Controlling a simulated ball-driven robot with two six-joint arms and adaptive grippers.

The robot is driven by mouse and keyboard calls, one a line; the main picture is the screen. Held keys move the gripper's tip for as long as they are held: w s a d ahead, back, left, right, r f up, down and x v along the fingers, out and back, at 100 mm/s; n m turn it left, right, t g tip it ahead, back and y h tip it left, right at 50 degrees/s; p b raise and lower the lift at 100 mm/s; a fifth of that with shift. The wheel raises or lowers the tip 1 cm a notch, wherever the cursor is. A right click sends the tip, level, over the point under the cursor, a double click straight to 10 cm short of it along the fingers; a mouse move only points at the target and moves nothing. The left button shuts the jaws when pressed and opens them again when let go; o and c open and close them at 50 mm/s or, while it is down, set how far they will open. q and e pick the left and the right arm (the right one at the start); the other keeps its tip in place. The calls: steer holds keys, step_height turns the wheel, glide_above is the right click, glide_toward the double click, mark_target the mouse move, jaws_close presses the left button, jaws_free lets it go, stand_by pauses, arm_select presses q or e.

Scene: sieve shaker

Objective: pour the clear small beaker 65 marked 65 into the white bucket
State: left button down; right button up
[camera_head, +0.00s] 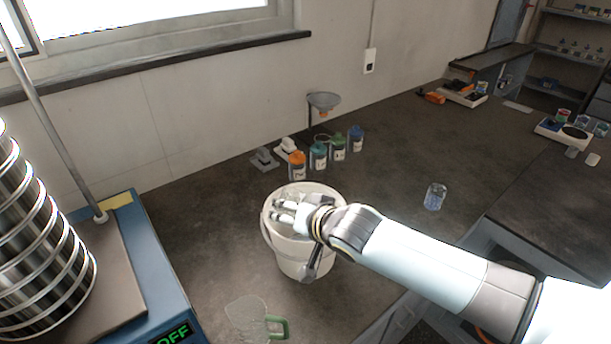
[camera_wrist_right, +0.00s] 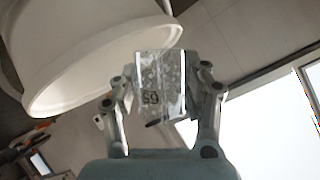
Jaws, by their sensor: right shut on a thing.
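The white bucket (camera_head: 300,258) stands on the dark bench, and its rim and wall (camera_wrist_right: 95,45) fill the upper left of the right wrist view. My right gripper (camera_head: 284,211) is over the bucket's mouth. In the right wrist view it is shut on the clear small beaker 65 (camera_wrist_right: 158,80), between its two fingers. The beaker's black mark looks upside down there, and small clear specks show in or on its wall. In the head view the beaker is hard to make out against the bucket. I cannot tell how much it holds. My left gripper is not in view.
Several bottles with coloured caps (camera_head: 318,156) and a funnel on a stand (camera_head: 323,102) are behind the bucket. A clear jug with a green handle (camera_head: 277,328) is in front. The sieve stack (camera_head: 40,255) is left. Another clear beaker (camera_head: 435,197) stands right, with free bench around it.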

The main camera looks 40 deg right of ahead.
steer(key=shift+w+a+r+n+h+b, duration=0.1)
steer(key=shift+a+r+n+h+b, duration=0.1)
steer(key=shift+a+n+h+b, duration=0.4)
steer(key=a+n+h+b, duration=0.1)
steer(key=b, duration=0.2)
steer(key=a+n+h+b, duration=0.1)
steer(key=b, duration=0.2)
steer(key=shift+w+a+r+h, duration=0.1)
steer(key=shift+a+r+h, duration=0.25)
steer(key=shift+r+h, duration=0.05)
steer(key=shift+n, duration=0.3)
